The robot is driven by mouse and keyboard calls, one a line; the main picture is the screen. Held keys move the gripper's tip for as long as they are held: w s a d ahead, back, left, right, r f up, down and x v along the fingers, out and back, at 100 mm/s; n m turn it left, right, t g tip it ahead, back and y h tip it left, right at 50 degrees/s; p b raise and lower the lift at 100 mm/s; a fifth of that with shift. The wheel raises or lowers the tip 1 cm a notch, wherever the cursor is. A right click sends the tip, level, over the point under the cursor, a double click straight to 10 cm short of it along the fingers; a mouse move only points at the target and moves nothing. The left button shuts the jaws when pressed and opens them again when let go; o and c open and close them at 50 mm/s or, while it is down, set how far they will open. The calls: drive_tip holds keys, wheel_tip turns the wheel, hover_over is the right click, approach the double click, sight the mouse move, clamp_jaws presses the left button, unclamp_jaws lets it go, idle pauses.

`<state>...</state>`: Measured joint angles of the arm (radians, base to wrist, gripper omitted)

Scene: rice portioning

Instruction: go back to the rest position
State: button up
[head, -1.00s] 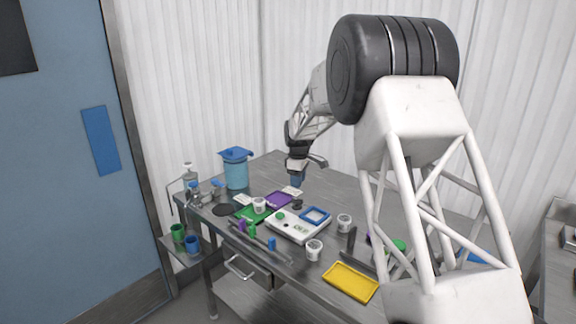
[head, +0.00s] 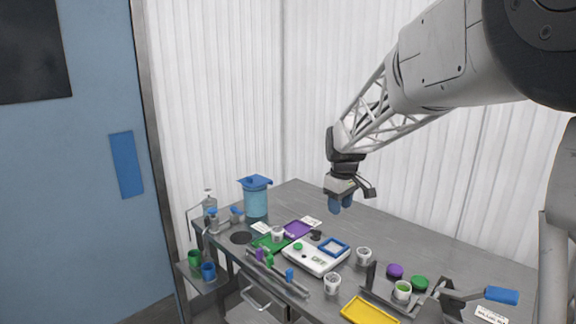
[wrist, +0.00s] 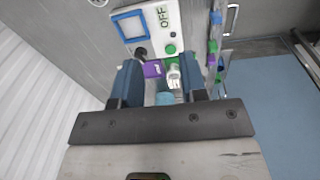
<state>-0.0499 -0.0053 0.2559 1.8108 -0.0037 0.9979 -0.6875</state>
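My gripper (head: 341,204) hangs in the air above the back part of the grey table (head: 408,238), behind the scale. Its two blue fingers point down with a gap between them. In the wrist view my gripper (wrist: 158,85) shows its fingers apart, with nothing visibly held between them. The white scale (head: 316,260), with a blue square frame (head: 334,247) on it, stands in front of and below my gripper.
A blue lidded container (head: 256,197) stands at the back left. Purple (head: 298,229), green (head: 268,243) and yellow (head: 368,312) trays lie on the table. White cups (head: 364,256) stand around the scale. A blue-handled tool (head: 500,295) rests at the right. The back right tabletop is clear.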

drive_tip(key=s+d+r+m, duration=0.1)
drive_tip(key=s+r+m, duration=0.1)
drive_tip(key=s, duration=0.9)
drive_tip(key=s+d+r+m, duration=0.2)
drive_tip(key=s, duration=0.8)
drive_tip(key=s+f+m, duration=0.2)
drive_tip(key=s, duration=0.8)
drive_tip(key=s+f+m+t, duration=0.1)
drive_tip(key=s+f+m, duration=0.1)
drive_tip(key=s, duration=0.9)
drive_tip(key=shift+d+f+m+t, duration=0.3)
drive_tip(key=shift+d+f, duration=0.15)
drive_tip(key=shift+f, duration=0.1)
